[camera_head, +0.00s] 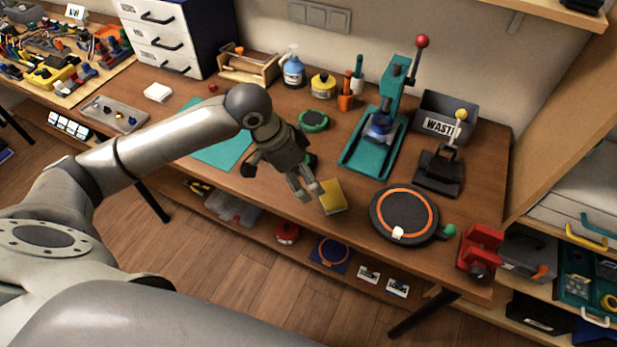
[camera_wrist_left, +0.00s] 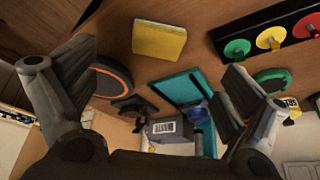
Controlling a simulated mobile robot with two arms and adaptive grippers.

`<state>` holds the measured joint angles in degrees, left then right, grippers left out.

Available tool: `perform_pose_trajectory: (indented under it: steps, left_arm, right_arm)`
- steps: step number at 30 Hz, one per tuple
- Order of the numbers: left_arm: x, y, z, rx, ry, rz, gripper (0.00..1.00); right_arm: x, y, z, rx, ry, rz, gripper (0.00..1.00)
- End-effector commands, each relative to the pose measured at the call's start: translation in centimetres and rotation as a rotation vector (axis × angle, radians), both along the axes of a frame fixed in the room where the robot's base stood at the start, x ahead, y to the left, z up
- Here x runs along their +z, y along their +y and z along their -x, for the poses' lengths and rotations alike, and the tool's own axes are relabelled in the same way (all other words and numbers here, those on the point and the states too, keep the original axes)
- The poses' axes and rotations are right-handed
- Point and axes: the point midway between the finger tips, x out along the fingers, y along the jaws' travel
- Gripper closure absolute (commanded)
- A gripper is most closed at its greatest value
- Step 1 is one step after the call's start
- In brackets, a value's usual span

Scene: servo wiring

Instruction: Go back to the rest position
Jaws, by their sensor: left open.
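My left gripper (camera_head: 306,192) is over the front part of the workbench (camera_head: 470,205), its fingers pointing down toward the front edge. In the left wrist view its two fingers (camera_wrist_left: 155,62) are wide apart with nothing between them. A yellow block (camera_head: 333,197) lies on the bench just right of the fingertips; it also shows in the left wrist view (camera_wrist_left: 159,40), beyond the fingers. I cannot tell whether a finger touches it. My right gripper is not in view.
A round turntable with an orange ring (camera_head: 404,214), a teal lever press (camera_head: 385,130), a waste bin (camera_head: 440,124) and a red vise (camera_head: 481,250) stand right. A dark panel (camera_wrist_left: 262,38) with coloured discs is mostly hidden behind my gripper in the head view. A teal mat (camera_head: 222,150) lies left.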

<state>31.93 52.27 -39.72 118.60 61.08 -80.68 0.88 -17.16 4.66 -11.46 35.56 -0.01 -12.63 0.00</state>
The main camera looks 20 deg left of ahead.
Motion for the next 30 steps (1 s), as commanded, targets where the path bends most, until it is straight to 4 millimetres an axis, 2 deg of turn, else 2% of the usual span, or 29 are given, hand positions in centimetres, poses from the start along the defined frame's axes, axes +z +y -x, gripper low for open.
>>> perform_pose_trajectory:
  steps: [17,20,23,27,30]
  left_arm:
    - [0.0,-0.2,0.1,-0.002,0.0,0.002,0.03]
    - [-0.8,-1.1,0.8,-0.011,0.0,0.009,0.03]
    - [-2.1,-3.0,2.0,-0.019,-0.01,0.028,0.03]
    - [-4.1,-5.6,4.4,0.003,-0.031,0.061,0.03]
    - [-5.2,-6.8,6.1,0.051,-0.045,0.081,0.03]
  right_arm:
    - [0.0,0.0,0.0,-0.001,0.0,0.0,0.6]
    - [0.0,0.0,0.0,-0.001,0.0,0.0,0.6]
    - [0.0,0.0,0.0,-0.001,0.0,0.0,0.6]
    - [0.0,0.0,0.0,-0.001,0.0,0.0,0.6]
    - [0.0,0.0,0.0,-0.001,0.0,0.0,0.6]
